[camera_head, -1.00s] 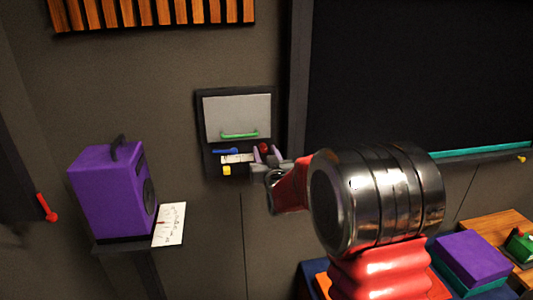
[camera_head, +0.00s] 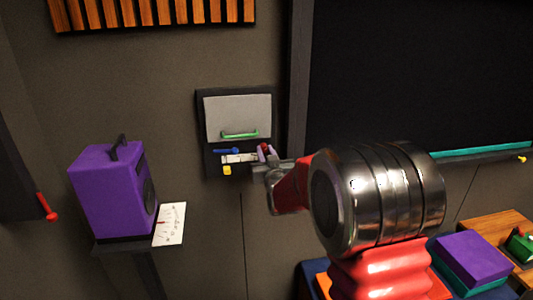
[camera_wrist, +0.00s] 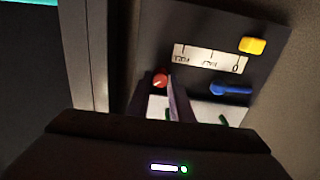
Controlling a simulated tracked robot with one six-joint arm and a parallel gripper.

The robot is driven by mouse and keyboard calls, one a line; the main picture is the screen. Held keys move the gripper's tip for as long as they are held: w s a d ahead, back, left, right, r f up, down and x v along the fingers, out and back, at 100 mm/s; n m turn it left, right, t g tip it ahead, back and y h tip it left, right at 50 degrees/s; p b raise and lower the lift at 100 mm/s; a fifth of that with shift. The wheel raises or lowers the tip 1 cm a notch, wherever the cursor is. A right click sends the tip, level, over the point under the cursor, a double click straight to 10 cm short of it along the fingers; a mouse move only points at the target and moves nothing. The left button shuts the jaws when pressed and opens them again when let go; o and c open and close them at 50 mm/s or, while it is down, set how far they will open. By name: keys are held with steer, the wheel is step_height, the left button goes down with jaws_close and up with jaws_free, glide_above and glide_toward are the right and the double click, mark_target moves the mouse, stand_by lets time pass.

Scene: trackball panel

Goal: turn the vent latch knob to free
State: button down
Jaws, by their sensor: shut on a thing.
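The wall panel (camera_head: 205,133) carries a pale grey cover (camera_head: 237,116) with a green handle (camera_head: 240,135). Below the cover is a red knob (camera_head: 262,148), which I take for the vent latch knob. It also shows in the wrist view (camera_wrist: 160,79), partly hidden. My gripper (camera_head: 267,153) reaches the panel from the right, and its purple fingers are shut on the red knob. The knob's exact turn angle cannot be read. In the wrist view, a dark purple finger (camera_wrist: 180,101) stands right beside the knob.
Close to the knob on the panel are a blue lever (camera_head: 226,151), a white scale label (camera_head: 238,158) and a yellow knob (camera_head: 227,171). A purple speaker box (camera_head: 103,193) stands on a shelf at left. A dark frame post (camera_head: 298,80) stands right of the panel.

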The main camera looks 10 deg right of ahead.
steer(key=n, duration=0.8)
steer(key=shift+a+n, duration=0.1)
steer(key=shift+n, duration=0.3)
steer(key=shift+a+f+n, duration=0.1)
steer(key=shift+f+n, duration=0.05)
steer(key=shift+n, duration=2.15)
steer(key=shift+a+f+n, duration=0.1)
steer(key=shift+n, duration=2.2)
steer(key=c, duration=1.6)
jaws_free()
steer(key=shift+d, duration=0.1)
steer(key=shift+r, duration=0.1)
